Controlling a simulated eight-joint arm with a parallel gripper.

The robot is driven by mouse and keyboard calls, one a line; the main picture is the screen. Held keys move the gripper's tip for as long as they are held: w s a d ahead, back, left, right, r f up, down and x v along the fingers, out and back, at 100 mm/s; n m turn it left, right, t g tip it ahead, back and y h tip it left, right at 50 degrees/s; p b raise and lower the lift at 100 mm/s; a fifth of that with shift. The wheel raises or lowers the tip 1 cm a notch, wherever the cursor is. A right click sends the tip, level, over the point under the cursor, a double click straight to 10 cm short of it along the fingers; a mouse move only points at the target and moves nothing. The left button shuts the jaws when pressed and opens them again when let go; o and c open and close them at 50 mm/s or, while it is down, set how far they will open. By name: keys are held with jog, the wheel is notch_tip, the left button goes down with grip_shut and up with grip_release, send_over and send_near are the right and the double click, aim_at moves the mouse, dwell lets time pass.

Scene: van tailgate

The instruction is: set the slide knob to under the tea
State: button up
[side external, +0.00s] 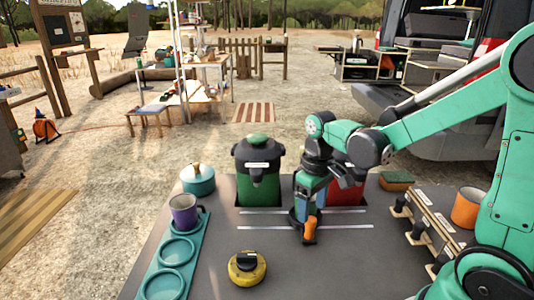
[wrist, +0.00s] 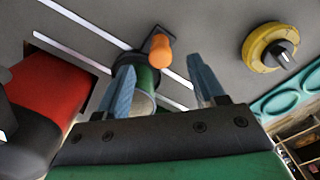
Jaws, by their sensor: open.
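The slide knob (side external: 309,229) is orange and sits on a dark carriage at two pale rails on the grey counter. It also shows in the wrist view (wrist: 160,48), with a green cup-like thing beside it. A green urn (side external: 259,180) stands behind the rails, left of the knob. A red urn (side external: 345,191) stands to the right, partly hidden by my arm. I cannot read their labels, so which holds tea is unclear. My gripper (side external: 310,208) is low over the carriage, its blue fingers apart (wrist: 161,66). I cannot tell whether they touch anything.
A yellow dial (side external: 246,270) lies in front of the rails. A teal tray (side external: 190,250) holding a purple mug (side external: 184,212) is at left, near a teal pot (side external: 198,180). A rack (side external: 430,214), sponge (side external: 396,180) and orange mug (side external: 467,207) are at right.

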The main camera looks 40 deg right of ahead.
aim_at(311, 219)
jog(key=shift+f, duration=2.45)
grip_shut()
